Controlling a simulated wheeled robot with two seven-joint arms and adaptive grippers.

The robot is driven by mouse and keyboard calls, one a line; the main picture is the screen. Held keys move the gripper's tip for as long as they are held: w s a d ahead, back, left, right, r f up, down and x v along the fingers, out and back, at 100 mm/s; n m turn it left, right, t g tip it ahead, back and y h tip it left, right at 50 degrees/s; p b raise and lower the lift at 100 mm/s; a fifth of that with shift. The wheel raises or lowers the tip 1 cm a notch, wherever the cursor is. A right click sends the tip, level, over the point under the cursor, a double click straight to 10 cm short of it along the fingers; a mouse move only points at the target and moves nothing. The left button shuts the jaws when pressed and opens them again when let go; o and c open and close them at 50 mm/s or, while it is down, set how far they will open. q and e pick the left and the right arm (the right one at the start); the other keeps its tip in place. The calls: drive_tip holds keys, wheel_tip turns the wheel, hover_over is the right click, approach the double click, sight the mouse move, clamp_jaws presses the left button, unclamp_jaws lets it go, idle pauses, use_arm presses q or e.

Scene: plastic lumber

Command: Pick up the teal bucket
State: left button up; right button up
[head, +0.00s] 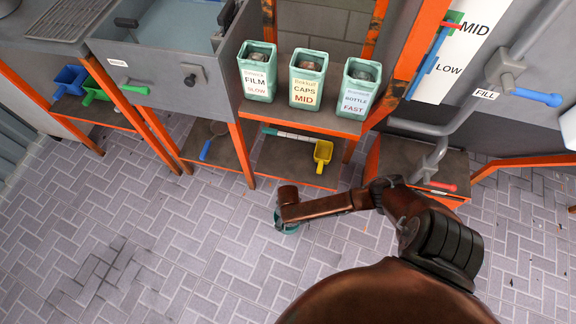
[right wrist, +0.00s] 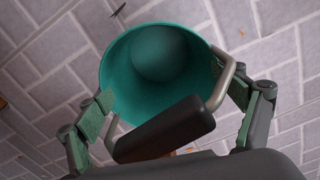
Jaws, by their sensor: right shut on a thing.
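The teal bucket (head: 290,229) shows in the head view below the end of my right arm, mostly hidden by that arm. In the right wrist view the bucket (right wrist: 125,75) faces the camera with its open mouth, and its inside looks empty. Its grey metal handle (right wrist: 222,84) with a thick black grip (right wrist: 165,130) crosses the near side of the mouth. My right gripper (right wrist: 175,103) has a finger on each side of the handle and is shut on the bucket. I cannot tell whether the bucket touches the floor. My left gripper is in neither view.
An orange-framed bench with three labelled teal bins (head: 306,79) stands at the back. A yellow scoop (head: 322,152) lies on its lower shelf. Blue (head: 70,79) and green (head: 95,92) scoops are at the left. Grey pipes (head: 440,125) stand at the right. The tiled floor (head: 150,240) at the left is clear.

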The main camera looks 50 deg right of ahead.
drive_tip(key=c, duration=1.2)
drive_tip(key=shift+r, duration=0.1)
